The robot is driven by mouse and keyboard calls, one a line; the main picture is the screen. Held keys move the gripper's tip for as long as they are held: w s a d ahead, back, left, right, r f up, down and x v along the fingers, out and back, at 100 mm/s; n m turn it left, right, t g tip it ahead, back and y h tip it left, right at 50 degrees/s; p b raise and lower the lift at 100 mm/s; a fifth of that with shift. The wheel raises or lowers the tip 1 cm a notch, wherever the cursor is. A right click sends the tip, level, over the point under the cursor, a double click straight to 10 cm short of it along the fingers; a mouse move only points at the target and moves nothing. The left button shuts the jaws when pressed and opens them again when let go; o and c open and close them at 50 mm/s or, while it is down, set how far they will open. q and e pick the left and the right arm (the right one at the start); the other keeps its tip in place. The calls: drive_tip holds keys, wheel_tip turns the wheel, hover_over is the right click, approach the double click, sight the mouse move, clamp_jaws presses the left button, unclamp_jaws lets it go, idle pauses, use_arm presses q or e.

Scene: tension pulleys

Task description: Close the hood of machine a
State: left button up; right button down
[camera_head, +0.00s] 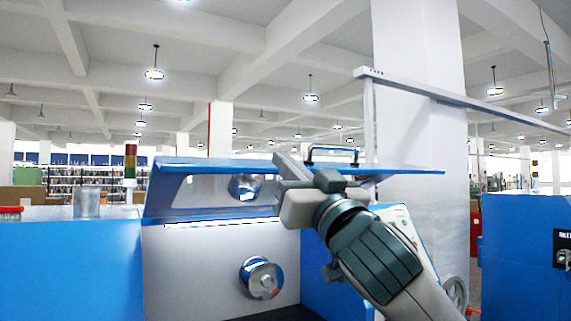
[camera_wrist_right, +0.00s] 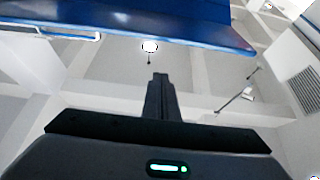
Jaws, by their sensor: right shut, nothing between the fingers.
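The blue hood (camera_head: 215,168) of the machine stands raised over the open bay, with a bar handle (camera_head: 332,148) on its top. The hood also fills the top of the right wrist view (camera_wrist_right: 200,28). My right gripper (camera_head: 289,167) is in front of the hood, left of the handle, and overlaps part of the hood in the head view. Its fingers (camera_wrist_right: 158,95) are shut with nothing between them. In the right wrist view a gap shows between the fingertips and the hood's edge; contact is not seen. My left gripper is not in view.
The machine's blue body (camera_head: 70,265) spans the lower left. A pulley (camera_head: 262,278) sits on the pale inner panel. A signal light (camera_head: 130,162) stands on the left. Another blue machine (camera_head: 520,250) is at the right, and a white pillar (camera_head: 425,130) rises behind the hood.

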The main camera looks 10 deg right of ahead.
sight(267, 167)
drive_tip(key=p+x, duration=0.5)
drive_tip(key=x, duration=0.4)
wheel_tip(267, 167, down, 4)
drive_tip(key=shift+f+p, duration=0.2)
drive_tip(key=shift+p, duration=0.35)
drive_tip(key=shift+f, duration=0.1)
